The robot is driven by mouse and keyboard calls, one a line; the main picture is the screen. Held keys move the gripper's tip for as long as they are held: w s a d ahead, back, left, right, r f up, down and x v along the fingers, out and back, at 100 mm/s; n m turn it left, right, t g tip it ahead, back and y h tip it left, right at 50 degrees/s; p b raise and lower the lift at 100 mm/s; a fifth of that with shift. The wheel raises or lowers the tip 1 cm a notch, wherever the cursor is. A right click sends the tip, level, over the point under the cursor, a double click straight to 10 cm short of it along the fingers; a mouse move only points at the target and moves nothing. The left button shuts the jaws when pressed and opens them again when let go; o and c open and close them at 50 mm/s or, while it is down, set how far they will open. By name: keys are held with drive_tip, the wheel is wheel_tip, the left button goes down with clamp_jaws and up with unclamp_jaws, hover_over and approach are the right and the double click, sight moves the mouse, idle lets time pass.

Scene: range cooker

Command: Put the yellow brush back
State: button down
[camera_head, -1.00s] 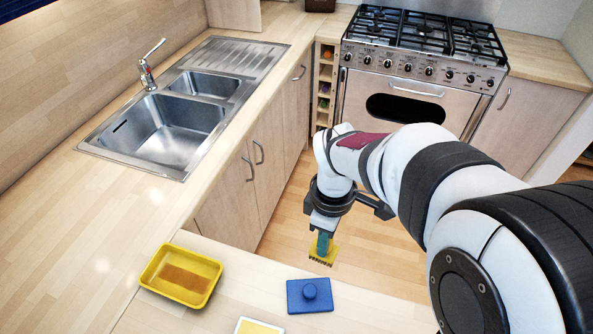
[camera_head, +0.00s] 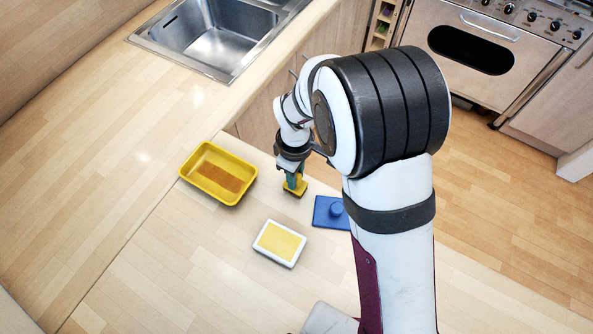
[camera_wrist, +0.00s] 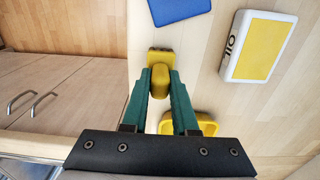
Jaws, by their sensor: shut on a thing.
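The yellow brush (camera_head: 294,191) is held in my gripper (camera_head: 292,176), just above or at the counter; I cannot tell if it touches. In the wrist view my gripper (camera_wrist: 159,85) has its two green fingers shut on the brush's rounded yellow handle (camera_wrist: 160,76), and the brush's base (camera_wrist: 160,55) shows beyond the fingertips. The yellow tray (camera_head: 210,190) with a brownish patch inside lies to the left of the brush. In the wrist view the tray (camera_wrist: 205,125) is partly hidden behind the fingers and the gripper body.
A white box with a yellow top (camera_head: 280,243) lies in front of the brush. The sink (camera_head: 215,45) is set in the counter behind. Bare counter lies left of the tray.

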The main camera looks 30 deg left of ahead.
drive_tip(key=shift+f, duration=0.2)
drive_tip(key=c, duration=0.7)
unclamp_jaws()
